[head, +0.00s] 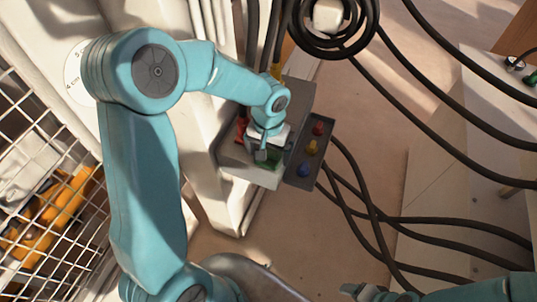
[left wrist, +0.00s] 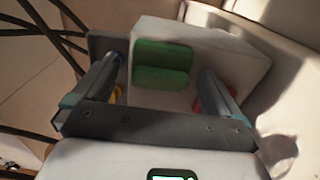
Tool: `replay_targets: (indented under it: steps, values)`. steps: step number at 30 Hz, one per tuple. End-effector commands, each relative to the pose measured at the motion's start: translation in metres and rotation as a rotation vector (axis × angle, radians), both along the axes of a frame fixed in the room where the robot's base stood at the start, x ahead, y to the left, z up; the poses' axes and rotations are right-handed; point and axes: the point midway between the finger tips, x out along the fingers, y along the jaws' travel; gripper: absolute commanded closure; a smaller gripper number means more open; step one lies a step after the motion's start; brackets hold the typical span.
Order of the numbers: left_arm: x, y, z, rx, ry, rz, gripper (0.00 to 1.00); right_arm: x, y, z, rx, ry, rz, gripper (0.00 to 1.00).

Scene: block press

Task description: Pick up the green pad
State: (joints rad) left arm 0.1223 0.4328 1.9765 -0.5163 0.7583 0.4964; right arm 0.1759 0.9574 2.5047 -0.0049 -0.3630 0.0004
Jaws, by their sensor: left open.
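The green pad (head: 271,158) sits on the pale block-shaped press (head: 250,178) and is partly hidden by my left gripper in the head view. In the left wrist view, it shows as two green bars (left wrist: 163,55), one above the other, on the white face of the press. My left gripper (left wrist: 160,68) is open, with a finger on either side of the green and nothing between them touching it. In the head view my left gripper (head: 263,152) is over the press. My right gripper (head: 362,291) shows only partly at the bottom edge, and its jaws are unclear.
A dark panel (head: 297,171) with red, yellow and blue knobs adjoins the press on the right. A red part (head: 240,131) is on its left side. Black cables (head: 450,223) loop across the right. A wire mesh (head: 30,130) stands at left. Floor right of the panel is partly clear.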

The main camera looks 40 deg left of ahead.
Motion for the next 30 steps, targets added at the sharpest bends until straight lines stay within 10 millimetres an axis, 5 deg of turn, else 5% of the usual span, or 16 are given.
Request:
replay_targets:
  steps: [8,12,14,23,30]
  values:
    - [0.000,0.000,-0.005,0.000,-0.001,0.000,0.01,0.000,0.000,0.000,0.000,0.000,0.000,0.31]
    - [0.000,0.000,-0.004,0.000,-0.001,0.000,0.47,0.000,0.000,0.000,0.000,0.000,0.000,0.31]
    - [0.000,0.000,-0.004,0.000,-0.001,0.000,0.62,0.000,0.000,0.000,0.000,0.000,0.000,0.31]
    - [0.000,0.000,-0.003,0.000,-0.002,0.000,0.62,0.000,0.000,0.000,0.000,0.000,0.000,0.31]
    - [0.001,0.000,0.024,0.001,-0.007,0.002,0.62,0.000,0.000,0.000,0.000,0.000,0.000,0.31]
